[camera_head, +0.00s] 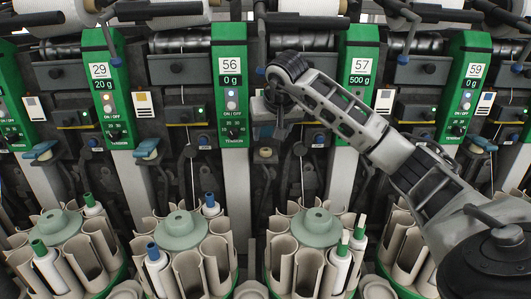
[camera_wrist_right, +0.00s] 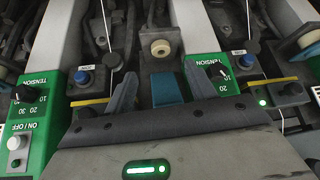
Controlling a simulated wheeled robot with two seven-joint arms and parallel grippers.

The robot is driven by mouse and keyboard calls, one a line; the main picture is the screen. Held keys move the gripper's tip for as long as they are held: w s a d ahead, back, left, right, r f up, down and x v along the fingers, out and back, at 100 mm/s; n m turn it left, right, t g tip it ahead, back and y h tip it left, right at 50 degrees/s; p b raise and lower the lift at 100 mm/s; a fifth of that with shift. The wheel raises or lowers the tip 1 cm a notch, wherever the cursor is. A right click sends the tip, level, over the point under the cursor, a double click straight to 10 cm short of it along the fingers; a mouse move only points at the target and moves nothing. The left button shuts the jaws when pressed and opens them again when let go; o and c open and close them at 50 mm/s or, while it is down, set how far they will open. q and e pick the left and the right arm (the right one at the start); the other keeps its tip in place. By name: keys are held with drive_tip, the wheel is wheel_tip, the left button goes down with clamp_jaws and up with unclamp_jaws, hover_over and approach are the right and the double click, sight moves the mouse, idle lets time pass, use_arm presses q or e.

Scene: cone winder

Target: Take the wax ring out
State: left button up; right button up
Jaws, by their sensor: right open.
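A wax ring (camera_wrist_right: 160,48), pale beige with a dark centre hole, sits on its holder at the winding unit in front of my right gripper. In the head view the ring (camera_head: 265,153) shows small, just below the gripper, between panels 56 and 57. My right gripper (camera_wrist_right: 163,84) is open and empty, its two dark fingers spread on either side of a teal-blue part (camera_wrist_right: 168,88). The ring lies beyond the fingertips, apart from them. In the head view my right gripper (camera_head: 279,125) is dark and partly hidden by its own wrist. My left gripper is not in view.
Green tension panels (camera_head: 231,95) flank the gripper closely, with knobs and buttons. A neighbouring unit has a teal holder (camera_head: 147,148). Below stand round magazines of beige tubes (camera_head: 187,268), some with white bobbins (camera_head: 155,262). Large yarn packages (camera_head: 175,18) hang above.

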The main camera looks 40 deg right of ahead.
sight(266, 150)
drive_tip(key=p+x, duration=0.1)
drive_tip(key=x, duration=0.6)
drive_tip(key=shift+w+f, duration=0.15)
drive_tip(key=shift+f, duration=0.1)
drive_tip(key=shift+c, duration=0.2)
drive_tip(key=c, duration=1)
